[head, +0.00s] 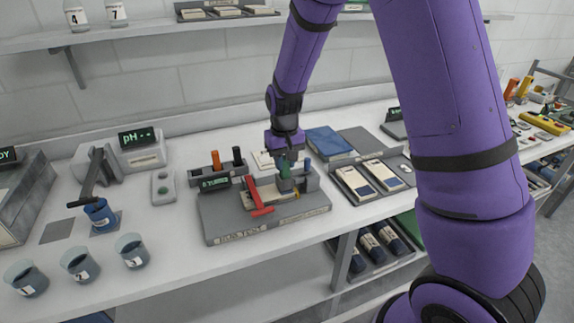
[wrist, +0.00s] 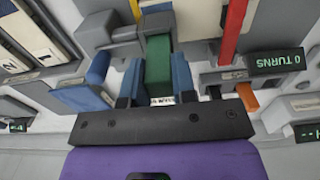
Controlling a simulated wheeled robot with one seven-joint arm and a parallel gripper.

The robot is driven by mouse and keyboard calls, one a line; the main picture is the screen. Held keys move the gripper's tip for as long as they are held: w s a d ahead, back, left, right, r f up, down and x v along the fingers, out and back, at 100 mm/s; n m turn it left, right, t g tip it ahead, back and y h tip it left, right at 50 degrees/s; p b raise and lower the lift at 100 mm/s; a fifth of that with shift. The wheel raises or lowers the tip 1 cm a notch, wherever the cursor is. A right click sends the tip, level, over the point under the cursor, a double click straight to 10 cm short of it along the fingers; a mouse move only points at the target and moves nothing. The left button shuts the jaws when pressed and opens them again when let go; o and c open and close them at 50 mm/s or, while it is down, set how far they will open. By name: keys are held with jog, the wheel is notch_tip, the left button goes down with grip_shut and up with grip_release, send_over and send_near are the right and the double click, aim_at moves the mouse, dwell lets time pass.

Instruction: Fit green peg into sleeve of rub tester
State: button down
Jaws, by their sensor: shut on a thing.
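My gripper (wrist: 156,85) is shut on the green peg (wrist: 158,58), with one blue finger on each side of it. In the head view my gripper (head: 286,162) is above the rub tester (head: 265,226), a grey base with a red lever (head: 258,198). The peg points down at the grey block (head: 285,182) on the tester. The wrist view shows the peg's far end at this grey block (wrist: 160,20). The sleeve opening is hidden, so I cannot tell whether the peg is inside it.
The wrist view shows a display reading "0 TURNS" (wrist: 276,60). A tray with cards (head: 365,181) lies to the right. Cups (head: 80,262) stand at left.

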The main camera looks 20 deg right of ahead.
jog(key=shift+f, duration=0.95)
jog(key=shift+f, duration=0.15)
jog(key=c, duration=0.9)
grip_release()
